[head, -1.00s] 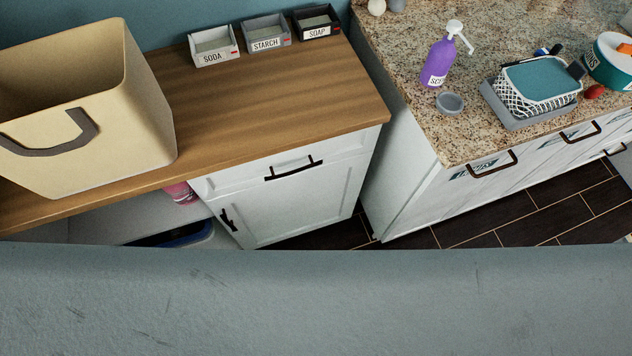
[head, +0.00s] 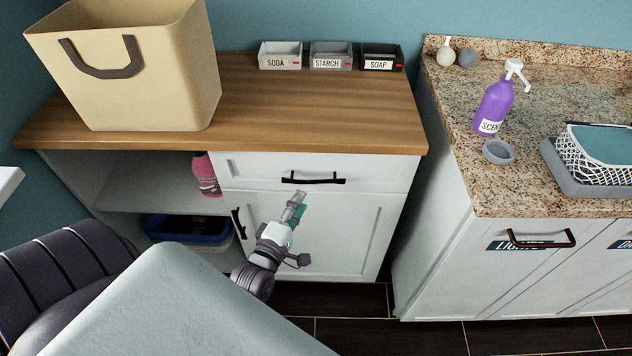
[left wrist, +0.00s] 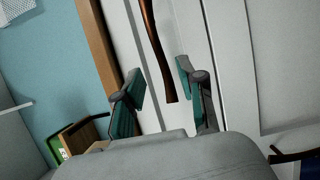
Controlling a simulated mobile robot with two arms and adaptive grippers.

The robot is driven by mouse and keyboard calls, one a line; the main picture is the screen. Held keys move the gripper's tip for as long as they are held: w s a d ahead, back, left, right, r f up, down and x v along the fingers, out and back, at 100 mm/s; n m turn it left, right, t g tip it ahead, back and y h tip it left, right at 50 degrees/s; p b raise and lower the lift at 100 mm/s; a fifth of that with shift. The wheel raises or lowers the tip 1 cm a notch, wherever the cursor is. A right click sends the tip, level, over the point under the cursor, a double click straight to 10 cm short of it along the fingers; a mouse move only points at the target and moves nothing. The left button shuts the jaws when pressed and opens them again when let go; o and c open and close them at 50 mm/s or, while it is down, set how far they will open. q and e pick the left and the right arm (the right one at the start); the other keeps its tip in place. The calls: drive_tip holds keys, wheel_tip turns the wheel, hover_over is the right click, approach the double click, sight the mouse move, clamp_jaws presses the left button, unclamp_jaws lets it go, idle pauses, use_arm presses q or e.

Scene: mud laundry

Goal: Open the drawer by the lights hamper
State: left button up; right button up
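The white drawer (head: 250,172) under the wooden top is shut, with a dark bar handle (head: 313,179). The hamper front labelled LIGHTS (head: 532,244) is to its right, across a narrow gap, with its own bar handle. My left gripper (head: 293,206) is in front of the cabinet, just below the drawer handle in the picture. In the left wrist view, its teal-padded fingers (left wrist: 164,88) are apart and a dark bar handle (left wrist: 158,50) reaches between them in the picture. Contact cannot be told. My right gripper is not in view.
A cabinet door (head: 320,230) with an upright handle is below the drawer. A tan basket (head: 150,70) and several labelled boxes stand on the wooden top (head: 330,115). A purple pump bottle (head: 494,105) stands on the granite counter (head: 540,90). Dark floor shows below.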

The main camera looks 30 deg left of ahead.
sight(312, 183)
use_arm(q)
drive_tip(key=w, duration=0.5)
drive_tip(key=w+a, duration=0.1)
drive_tip(key=w, duration=0.1)
drive_tip(key=shift+w, duration=0.25)
drive_tip(key=shift+w+a, duration=0.1)
drive_tip(key=shift+w, duration=0.3)
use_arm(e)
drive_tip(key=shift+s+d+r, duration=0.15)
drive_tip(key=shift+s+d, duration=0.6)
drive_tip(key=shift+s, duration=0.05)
use_arm(q)
clamp_jaws()
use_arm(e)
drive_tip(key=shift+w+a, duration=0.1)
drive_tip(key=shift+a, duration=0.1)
